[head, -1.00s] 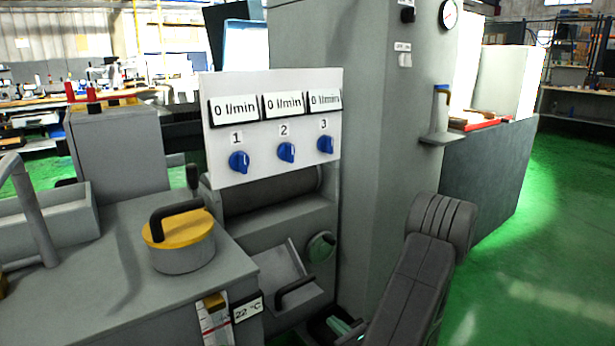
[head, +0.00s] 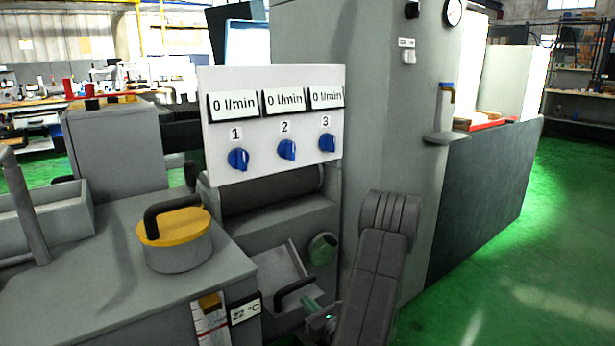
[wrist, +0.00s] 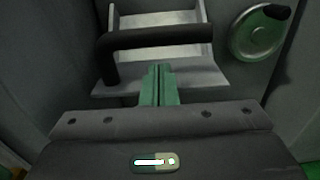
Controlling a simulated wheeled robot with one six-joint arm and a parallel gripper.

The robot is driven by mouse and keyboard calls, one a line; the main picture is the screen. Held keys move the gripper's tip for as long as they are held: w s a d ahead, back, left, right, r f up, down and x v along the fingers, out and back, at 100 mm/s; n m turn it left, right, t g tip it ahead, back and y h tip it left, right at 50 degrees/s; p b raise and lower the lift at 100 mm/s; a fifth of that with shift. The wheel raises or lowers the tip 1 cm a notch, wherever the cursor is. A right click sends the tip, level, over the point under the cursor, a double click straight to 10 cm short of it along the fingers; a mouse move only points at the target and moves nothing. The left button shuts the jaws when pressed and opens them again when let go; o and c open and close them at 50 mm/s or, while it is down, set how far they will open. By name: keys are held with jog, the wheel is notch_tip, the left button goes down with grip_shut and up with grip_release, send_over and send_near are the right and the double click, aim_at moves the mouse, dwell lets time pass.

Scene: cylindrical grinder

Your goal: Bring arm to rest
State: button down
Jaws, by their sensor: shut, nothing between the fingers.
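My gripper (wrist: 158,70) is shut and empty, its two green fingers pressed together in the wrist view. In that view the fingertips lie in front of the black handle (wrist: 160,40) of a grey chute-like tray (wrist: 158,73); I cannot tell whether they touch it. In the head view my gripper (head: 313,306) is partly visible low down, near the same black handle (head: 294,291), left of my bent grey arm.
A white panel (head: 222,172) with three blue knobs stands above the tray. A round knob (head: 322,248) sits right of the tray. A yellow-lidded pot (head: 177,258) stands on the left bench. The grey column (head: 375,130) rises behind my arm. Green floor (head: 560,250) is open at right.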

jog(key=f+p+v, duration=0.2)
jog(key=p+v, duration=0.2)
jog(key=v, duration=0.9)
jog(key=a+m+g+p, duration=0.1)
jog(key=p, duration=0.1)
jog(key=w+a+r+m+g+p, duration=0.1)
jog(key=m+p, duration=0.1)
jog(key=w+a+r+m+g+p, duration=0.1)
jog(key=g+p, duration=0.1)
jog(key=p, duration=0.1)
jog(key=shift+w+a+r+m+h, duration=0.2)
jog(key=shift+a+m+h, duration=0.1)
jog(key=shift+a+m, duration=0.1)
jog(key=shift+f, duration=0.1)
jog(key=shift+a, duration=0.1)
